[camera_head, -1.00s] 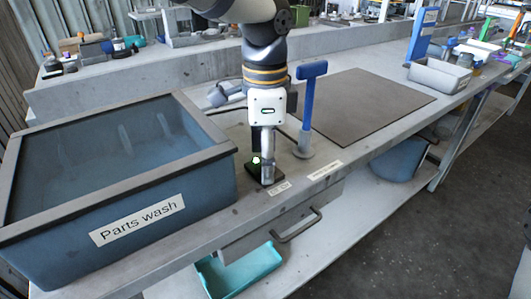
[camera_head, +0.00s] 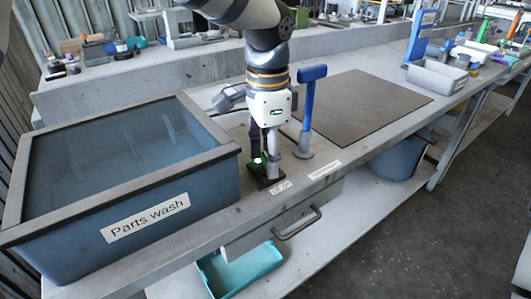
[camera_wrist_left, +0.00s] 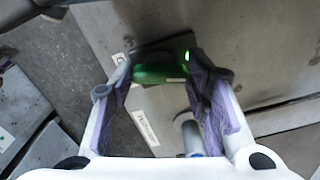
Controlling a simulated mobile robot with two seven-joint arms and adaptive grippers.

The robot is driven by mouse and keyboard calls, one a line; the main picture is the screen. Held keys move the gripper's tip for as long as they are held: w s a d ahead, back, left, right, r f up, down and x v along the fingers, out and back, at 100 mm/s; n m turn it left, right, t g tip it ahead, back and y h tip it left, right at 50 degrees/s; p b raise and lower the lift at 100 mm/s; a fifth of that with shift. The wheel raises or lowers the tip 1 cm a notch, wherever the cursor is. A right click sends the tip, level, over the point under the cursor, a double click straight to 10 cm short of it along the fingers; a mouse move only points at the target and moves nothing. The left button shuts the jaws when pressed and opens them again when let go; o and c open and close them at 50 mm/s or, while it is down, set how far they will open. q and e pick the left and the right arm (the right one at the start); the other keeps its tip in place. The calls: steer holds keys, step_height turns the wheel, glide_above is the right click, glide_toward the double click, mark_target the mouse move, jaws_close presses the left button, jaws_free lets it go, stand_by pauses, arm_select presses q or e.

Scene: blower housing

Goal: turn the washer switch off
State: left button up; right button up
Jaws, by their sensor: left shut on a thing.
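The washer switch (camera_head: 270,181) is a small black box on the bench's front strip, right of the parts wash tub. It has a lit green light, and a green glowing part (camera_wrist_left: 155,74) shows on it in the wrist view. My left gripper (camera_head: 267,163) points down at the switch from above. In the wrist view its fingers (camera_wrist_left: 160,78) stand apart on either side of the green part, shut on the switch. The fingers partly hide the switch in the head view. My right gripper is not in view.
The blue tub labelled "Parts wash" (camera_head: 147,221) stands left. An upright blue T-handle (camera_head: 309,100) stands close right of my gripper. A dark mat (camera_head: 370,110) lies beyond it. A drawer handle (camera_head: 298,224) and a teal bin (camera_head: 240,270) are below.

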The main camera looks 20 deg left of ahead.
arm_select(q)
steer(key=n, duration=0.9)
steer(key=shift+f, duration=0.1)
steer(key=shift+s+n, duration=0.1)
steer(key=shift+n, duration=0.2)
stand_by(0.4)
steer(key=o, duration=1.2)
steer(key=shift+c, duration=0.2)
step_height(320, 180, up, 12)
